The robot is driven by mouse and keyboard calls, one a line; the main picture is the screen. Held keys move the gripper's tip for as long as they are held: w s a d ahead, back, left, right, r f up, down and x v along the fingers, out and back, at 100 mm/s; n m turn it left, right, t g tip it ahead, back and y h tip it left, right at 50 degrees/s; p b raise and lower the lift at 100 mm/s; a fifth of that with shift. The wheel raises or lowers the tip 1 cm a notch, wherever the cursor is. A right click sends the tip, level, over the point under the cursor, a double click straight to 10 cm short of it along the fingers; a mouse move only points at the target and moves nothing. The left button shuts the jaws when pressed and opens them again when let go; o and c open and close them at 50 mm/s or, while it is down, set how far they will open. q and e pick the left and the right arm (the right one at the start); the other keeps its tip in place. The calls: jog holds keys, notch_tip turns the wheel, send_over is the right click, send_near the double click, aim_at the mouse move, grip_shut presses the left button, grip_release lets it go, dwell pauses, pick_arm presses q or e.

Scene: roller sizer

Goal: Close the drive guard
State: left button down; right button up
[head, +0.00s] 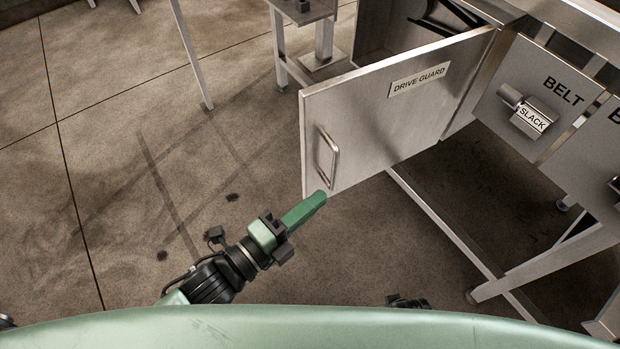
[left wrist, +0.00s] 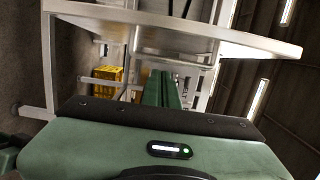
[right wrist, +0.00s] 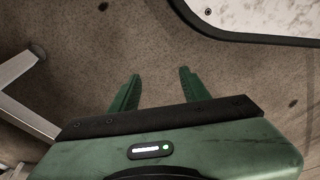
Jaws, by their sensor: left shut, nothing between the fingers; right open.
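The drive guard (head: 370,120) is a flat metal door with a printed label and a bar handle (head: 328,157) near its free left edge. It stands swung open from the machine housing, hinged at its right side. My left gripper (head: 318,200) is shut and empty, its green fingertips at the door's lower left corner, just below the handle. Whether it touches the door I cannot tell. In the left wrist view the shut fingers (left wrist: 170,82) point under a pale metal edge. My right gripper (right wrist: 157,85) is open and empty above the floor.
A box labelled SLACK (head: 532,120) with a knob sits on the BELT panel (head: 550,90) at right. Metal frame legs (head: 545,265) stand below the machine. A yellow crate (left wrist: 107,80) shows in the left wrist view.

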aim_at(310, 180)
pick_arm(q)
jog(key=shift+w+a, duration=0.15)
jog(key=shift+w, duration=1.1)
jog(key=shift+w+a, duration=0.1)
jog(key=shift+w, duration=1.15)
jog(key=shift+a, duration=0.1)
